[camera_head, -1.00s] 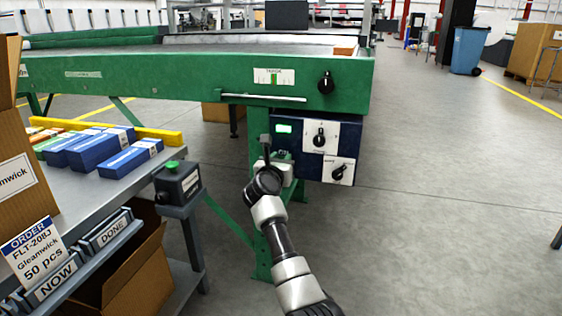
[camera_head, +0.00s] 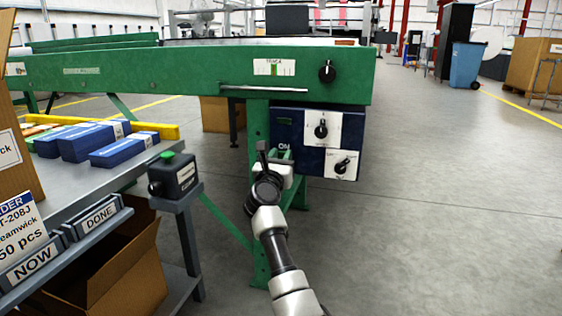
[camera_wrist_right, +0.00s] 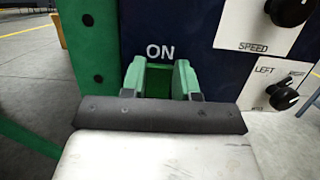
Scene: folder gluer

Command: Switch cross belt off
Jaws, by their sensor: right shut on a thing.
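The dark blue control box (camera_head: 314,165) hangs below the green machine frame, with a small dark window (camera_head: 284,122) at its upper left. My right gripper (camera_head: 277,152) is at the box's lower left, under the word ON. In the right wrist view, my right gripper (camera_wrist_right: 159,80) has its two green fingertips on either side of a dark green switch (camera_wrist_right: 157,86) below the white ON lettering. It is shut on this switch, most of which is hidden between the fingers. My left gripper is not in view.
Black knobs on white plates sit right of the gripper: the speed knob (camera_head: 321,131) and a lower knob (camera_head: 342,166). A workbench (camera_head: 100,180) with blue cartons (camera_head: 92,141) and a small green-button box (camera_head: 175,174) stands left.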

